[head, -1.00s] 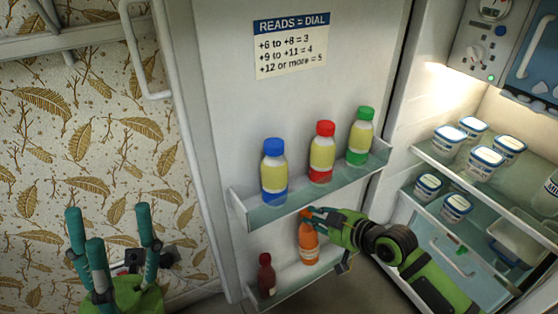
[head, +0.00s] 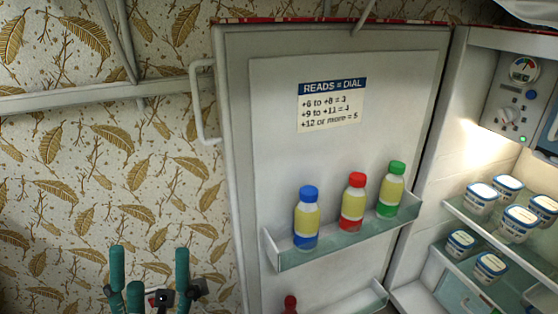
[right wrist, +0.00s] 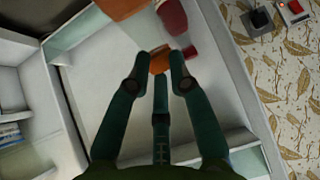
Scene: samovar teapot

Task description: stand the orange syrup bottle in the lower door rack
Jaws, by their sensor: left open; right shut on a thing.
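The orange syrup bottle (right wrist: 122,8) shows only in the right wrist view, its body cut by the top edge. Its orange cap (right wrist: 158,62) lies between the fingertips of my right gripper (right wrist: 161,70), which is shut on it. The right gripper is outside the head view. The lower door rack (head: 352,303) shows only partly at the bottom of the head view. Whether the bottle rests on the rack floor cannot be told. My left gripper (head: 149,263) is open and empty, in front of the wallpaper at lower left.
Blue-capped (head: 306,218), red-capped (head: 353,203) and green-capped (head: 391,190) bottles stand in the upper door rack (head: 300,258). A dark red bottle (head: 290,303) is at the lower rack's left, beside the orange one in the wrist view (right wrist: 172,16). White tubs (head: 480,198) fill fridge shelves at right.

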